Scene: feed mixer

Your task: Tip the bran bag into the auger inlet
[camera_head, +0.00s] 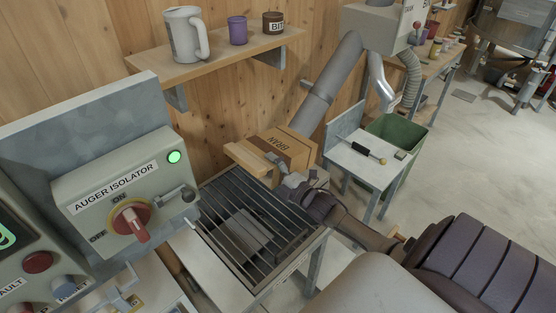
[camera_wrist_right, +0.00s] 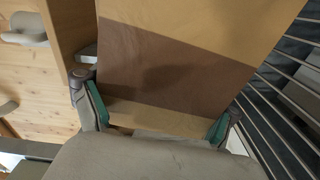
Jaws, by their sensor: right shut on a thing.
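The bran bag (camera_head: 292,146) is brown and tan with a BRAN label. It is above the far end of the auger inlet, a hopper with a dark bar grate (camera_head: 228,203). My right gripper (camera_head: 287,180) comes in from the right and is shut on the bag's near side. In the right wrist view, the bag (camera_wrist_right: 175,65) fills the space beyond the two green-padded fingers (camera_wrist_right: 157,117), one at each side of it. Whether its mouth is open cannot be told. My left gripper is not in view.
The auger isolator box (camera_head: 125,185), with a red switch and lit green lamp, stands left of the grate. A shelf (camera_head: 215,57) with a jug, purple cup and brown jar is above. A small table (camera_head: 352,165) and green bin (camera_head: 400,132) stand right of the grate.

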